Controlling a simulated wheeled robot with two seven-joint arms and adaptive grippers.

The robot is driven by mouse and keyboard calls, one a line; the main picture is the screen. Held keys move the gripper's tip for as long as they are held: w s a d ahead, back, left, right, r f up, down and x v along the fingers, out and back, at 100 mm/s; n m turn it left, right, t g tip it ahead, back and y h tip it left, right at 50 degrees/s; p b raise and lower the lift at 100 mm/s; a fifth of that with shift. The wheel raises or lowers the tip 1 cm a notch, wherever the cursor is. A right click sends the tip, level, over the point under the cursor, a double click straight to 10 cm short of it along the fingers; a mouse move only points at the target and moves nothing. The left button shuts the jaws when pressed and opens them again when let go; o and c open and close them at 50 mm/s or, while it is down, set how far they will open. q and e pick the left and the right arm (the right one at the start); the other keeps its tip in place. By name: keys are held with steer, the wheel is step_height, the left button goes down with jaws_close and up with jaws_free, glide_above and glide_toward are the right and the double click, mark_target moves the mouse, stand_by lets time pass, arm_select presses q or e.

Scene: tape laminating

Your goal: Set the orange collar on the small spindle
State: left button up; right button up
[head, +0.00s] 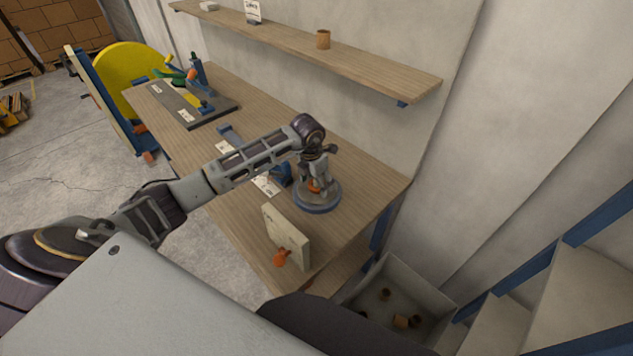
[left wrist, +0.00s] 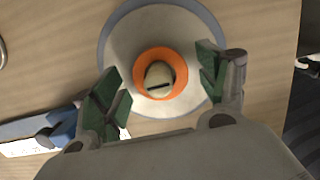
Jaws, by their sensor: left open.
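The orange collar (left wrist: 158,55) lies around a cream post with a dark slot in its top, which I take for the small spindle (left wrist: 159,76). The post stands near the middle of a pale round base (left wrist: 125,45) with a blue-grey rim. In the head view the collar (head: 313,187) shows low on the round base (head: 318,206), partly hidden by my gripper. My left gripper (left wrist: 160,72) is open above it, its green-padded fingers on either side of the collar with gaps. It also shows in the head view (head: 318,172). My right gripper is not in view.
An upright cream board (head: 286,236) with an orange piece (head: 281,257) stands at the near table edge. A grey bin (head: 420,297) with brown rolls sits below right. A dark fixture board (head: 190,105) lies at the far end. A shelf (head: 340,60) runs along the wall.

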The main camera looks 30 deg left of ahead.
arm_select(q)
steer(key=shift+r, duration=0.15)
step_height(320, 180, up, 12)
steer(key=s+b, duration=0.1)
steer(key=b, duration=0.1)
steer(key=shift+s+a, duration=0.3)
steer(key=shift+s, duration=0.05)
